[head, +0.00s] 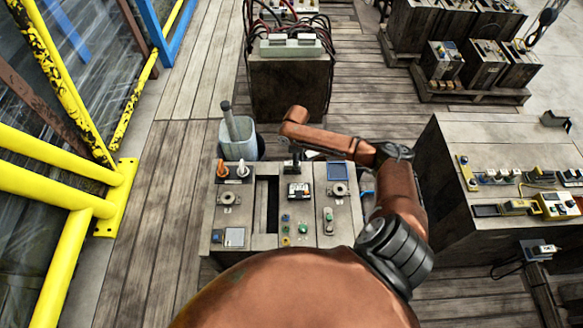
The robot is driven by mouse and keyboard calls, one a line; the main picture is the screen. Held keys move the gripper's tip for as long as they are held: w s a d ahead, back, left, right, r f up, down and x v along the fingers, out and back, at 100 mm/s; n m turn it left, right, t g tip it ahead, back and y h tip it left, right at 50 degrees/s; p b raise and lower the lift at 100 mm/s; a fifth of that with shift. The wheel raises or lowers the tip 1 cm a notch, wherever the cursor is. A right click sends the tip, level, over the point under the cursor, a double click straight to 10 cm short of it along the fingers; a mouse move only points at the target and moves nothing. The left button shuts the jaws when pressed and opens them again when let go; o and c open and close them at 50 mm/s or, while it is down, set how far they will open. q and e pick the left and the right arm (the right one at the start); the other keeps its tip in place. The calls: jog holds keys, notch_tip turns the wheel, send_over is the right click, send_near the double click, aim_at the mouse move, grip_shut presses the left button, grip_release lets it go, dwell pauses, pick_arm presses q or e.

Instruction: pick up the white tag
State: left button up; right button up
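I cannot make out the white tag for certain. A small pale piece (311,154) shows just right of my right gripper, partly under the forearm, too small to identify. My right gripper (294,166) points down over the grey control panel (257,241). It is small and dark, and I cannot tell whether its fingers are open or touch anything. My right forearm hides part of the panel's far edge. My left gripper is not in view.
The panel carries orange and white levers (243,170), a small meter block (299,191), coloured buttons and a dark slot (265,205). A bucket (241,137) stands behind it. Yellow rails (60,180) are at left. A bench (470,150) with devices is at right.

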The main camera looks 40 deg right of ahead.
jog(key=f, duration=0.4)
jog(key=shift+w+a+b, duration=0.2)
jog(key=shift+a+b, duration=0.15)
jog(key=shift+r, duration=0.1)
jog(key=shift+c, duration=0.2)
grip_shut()
